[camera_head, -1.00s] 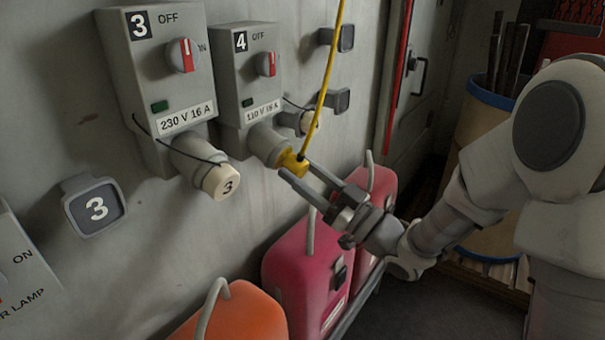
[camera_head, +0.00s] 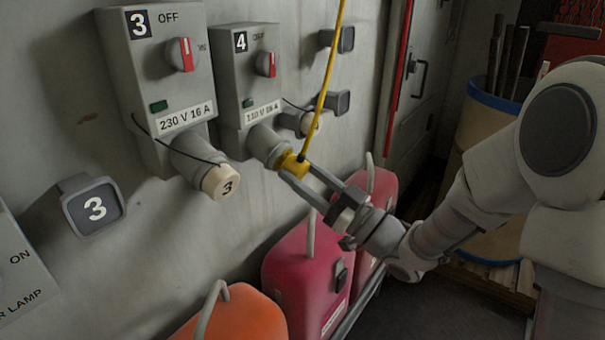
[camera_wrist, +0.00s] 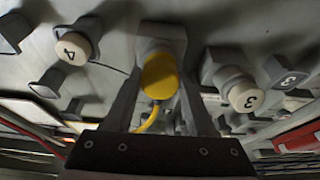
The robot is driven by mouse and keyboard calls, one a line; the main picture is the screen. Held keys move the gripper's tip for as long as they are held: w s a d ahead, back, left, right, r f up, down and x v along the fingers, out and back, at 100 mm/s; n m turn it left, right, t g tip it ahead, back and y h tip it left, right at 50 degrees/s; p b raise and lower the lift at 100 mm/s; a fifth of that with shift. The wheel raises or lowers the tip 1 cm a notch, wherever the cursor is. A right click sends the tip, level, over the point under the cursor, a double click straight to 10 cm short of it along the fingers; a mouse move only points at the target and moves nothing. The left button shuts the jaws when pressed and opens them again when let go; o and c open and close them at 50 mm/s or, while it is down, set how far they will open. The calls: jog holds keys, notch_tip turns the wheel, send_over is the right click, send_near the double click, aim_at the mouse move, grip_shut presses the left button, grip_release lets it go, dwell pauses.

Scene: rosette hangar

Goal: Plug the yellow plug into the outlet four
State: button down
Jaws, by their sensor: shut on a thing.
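The yellow plug (camera_head: 292,164) is at the mouth of the grey socket (camera_head: 268,145) under the outlet four box (camera_head: 250,75). Its yellow cable (camera_head: 329,75) runs upward. My gripper (camera_head: 294,168) is shut on the plug, with a finger on either side of it. In the wrist view the plug (camera_wrist: 159,76) sits between the fingers, against the grey socket (camera_wrist: 162,38). How deep the plug goes is hidden. The red switch (camera_head: 266,64) of outlet four is beside the word OFF, and the cap marked 4 (camera_wrist: 73,48) hangs open beside the socket.
Outlet three (camera_head: 160,70) stands to the left with its cap (camera_head: 221,182) closed on its socket. Below are red canisters (camera_head: 305,270) and an orange one (camera_head: 235,315). A grey holder marked 3 (camera_head: 93,208) is on the wall. A barrel (camera_head: 490,140) stands at the right.

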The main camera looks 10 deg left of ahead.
jog(key=shift+w+a+r, duration=0.2)
jog(key=shift+a, duration=0.25)
dwell(0.5)
jog(key=shift+c, duration=0.7)
grip_release()
